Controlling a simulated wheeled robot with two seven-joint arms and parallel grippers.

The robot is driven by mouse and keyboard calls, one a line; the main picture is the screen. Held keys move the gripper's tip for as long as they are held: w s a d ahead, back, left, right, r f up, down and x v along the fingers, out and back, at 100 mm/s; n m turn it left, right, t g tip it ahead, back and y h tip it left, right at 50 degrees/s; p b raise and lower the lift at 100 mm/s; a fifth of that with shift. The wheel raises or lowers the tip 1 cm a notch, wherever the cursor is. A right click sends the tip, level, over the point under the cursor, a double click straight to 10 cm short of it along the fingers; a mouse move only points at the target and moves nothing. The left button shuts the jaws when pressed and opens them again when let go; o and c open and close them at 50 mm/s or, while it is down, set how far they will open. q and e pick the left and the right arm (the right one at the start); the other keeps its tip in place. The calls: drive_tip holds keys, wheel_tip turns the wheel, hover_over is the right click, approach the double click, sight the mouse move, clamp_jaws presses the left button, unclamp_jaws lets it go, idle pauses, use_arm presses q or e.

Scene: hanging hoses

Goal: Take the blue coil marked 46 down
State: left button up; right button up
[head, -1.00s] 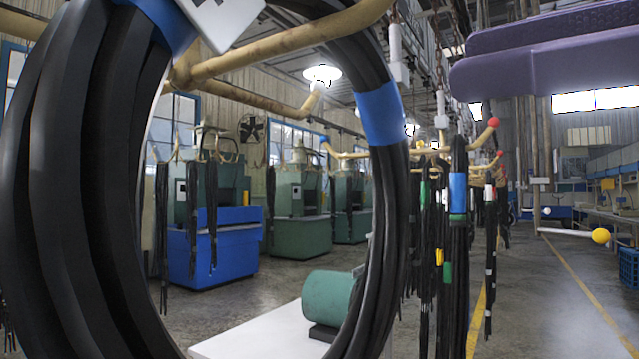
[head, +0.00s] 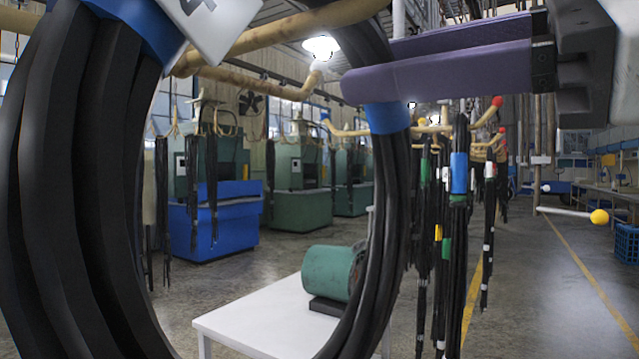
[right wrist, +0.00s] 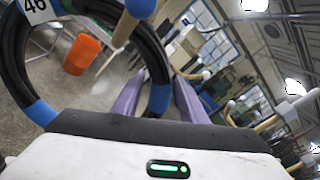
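The coil of thick black hose (head: 75,190) hangs large in the left half of the head view, over a beige rack arm (head: 290,32). It has blue bands and a white tag (head: 207,20), cut off at the top. In the right wrist view the coil (right wrist: 15,60) shows its tag marked 46 (right wrist: 36,8). My right gripper (head: 368,68) has purple fingers on either side of the coil's right side, by a blue band (head: 387,117). In the right wrist view this band lies between the spread fingers, with gaps visible. My left gripper is not in view.
A white table (head: 255,318) with a green motor (head: 330,272) stands behind the coil. Hose bundles (head: 457,240) hang from pegs at centre right. A yellow-tipped bar (head: 599,217) juts in at right. An orange bin (right wrist: 82,53) stands on the floor.

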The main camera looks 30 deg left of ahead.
clamp_jaws()
drive_tip(key=shift+r, duration=0.2)
idle(1.0)
